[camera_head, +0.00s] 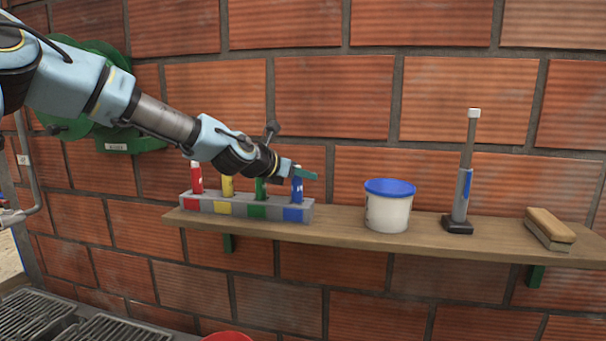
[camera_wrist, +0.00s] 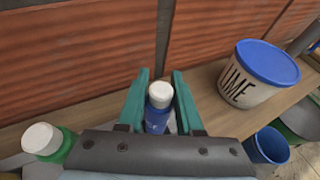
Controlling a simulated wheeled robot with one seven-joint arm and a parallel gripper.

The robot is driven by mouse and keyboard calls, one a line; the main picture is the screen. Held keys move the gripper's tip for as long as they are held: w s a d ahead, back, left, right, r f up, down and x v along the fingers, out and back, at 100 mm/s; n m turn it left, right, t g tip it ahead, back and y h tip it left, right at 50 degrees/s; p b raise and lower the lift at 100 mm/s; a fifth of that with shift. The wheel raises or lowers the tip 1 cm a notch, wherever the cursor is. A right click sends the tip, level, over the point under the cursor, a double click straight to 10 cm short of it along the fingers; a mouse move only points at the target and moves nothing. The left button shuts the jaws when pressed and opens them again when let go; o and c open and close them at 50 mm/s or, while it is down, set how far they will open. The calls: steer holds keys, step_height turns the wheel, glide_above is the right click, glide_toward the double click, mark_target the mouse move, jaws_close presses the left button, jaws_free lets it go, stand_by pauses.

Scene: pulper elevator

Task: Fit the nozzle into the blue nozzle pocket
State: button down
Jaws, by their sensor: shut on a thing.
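The blue nozzle (camera_head: 297,190) with a white cap is between my teal fingers and upright. My gripper (camera_head: 303,172) is shut on it. In the wrist view the nozzle (camera_wrist: 158,112) shows between the two fingers (camera_wrist: 160,76). The grey rack (camera_head: 240,206) has red, yellow, green and blue marked pockets. The nozzle is at the blue nozzle pocket (camera_head: 293,214) at the rack's right end. Its lower end meets the rack's top in the picture; how deep it sits I cannot tell.
Red (camera_head: 196,178), yellow (camera_head: 228,185) and green (camera_head: 261,188) nozzles stand in the rack. On the wooden shelf (camera_head: 340,222) to the right are a white tub with blue lid (camera_head: 389,205), an upright grey tool (camera_head: 462,185) and a brush (camera_head: 549,229). The brick wall is close behind.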

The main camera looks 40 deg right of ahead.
steer(key=c, duration=1)
jaws_free()
steer(key=shift+f, duration=0.15)
steer(key=o, duration=0.4)
steer(key=shift+o, duration=0.2)
steer(key=shift+r, duration=0.25)
steer(key=b+v, duration=0.2)
steer(key=v, duration=1)
